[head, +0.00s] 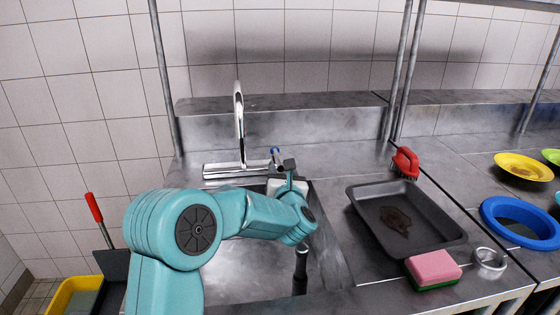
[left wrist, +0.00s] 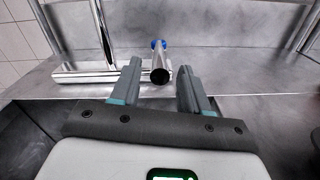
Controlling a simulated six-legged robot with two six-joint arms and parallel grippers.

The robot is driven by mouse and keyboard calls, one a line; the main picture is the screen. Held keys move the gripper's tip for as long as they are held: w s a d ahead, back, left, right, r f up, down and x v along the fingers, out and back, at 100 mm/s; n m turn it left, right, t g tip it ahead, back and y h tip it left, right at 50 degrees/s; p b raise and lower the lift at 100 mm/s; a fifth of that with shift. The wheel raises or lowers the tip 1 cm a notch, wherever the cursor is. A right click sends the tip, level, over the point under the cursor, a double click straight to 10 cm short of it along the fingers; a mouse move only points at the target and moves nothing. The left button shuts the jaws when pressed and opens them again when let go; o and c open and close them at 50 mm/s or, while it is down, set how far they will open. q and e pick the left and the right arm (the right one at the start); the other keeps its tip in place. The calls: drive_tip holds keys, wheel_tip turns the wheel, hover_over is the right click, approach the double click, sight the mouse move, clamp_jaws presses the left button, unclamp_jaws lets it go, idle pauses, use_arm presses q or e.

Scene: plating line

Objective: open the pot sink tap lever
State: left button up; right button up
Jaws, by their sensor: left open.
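The chrome tap (head: 239,125) stands at the back of the sink (head: 245,262), with a tall spout and a horizontal body. Its lever (head: 276,156) has a blue part and sits at the right end of the body. In the left wrist view, the lever (left wrist: 159,66) points toward the camera, with its dark round end showing between my fingers. My left gripper (head: 289,166) is open, close beside the lever at the sink's back edge; its fingers (left wrist: 160,84) stand on either side of the lever in the picture. I cannot tell if they touch it. My right gripper is out of view.
Right of the sink are a dark tray (head: 365,212) with a brown stain, a red brush (head: 404,161), a pink and green sponge (head: 433,269) and a metal ring (head: 488,262). A steel post (head: 165,80) rises left of the tap. A blue ring-shaped dish (head: 490,208) lies farther right.

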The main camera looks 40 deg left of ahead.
sight(280, 162)
use_arm(q)
drive_tip(key=shift+x, duration=1.75)
clamp_jaws()
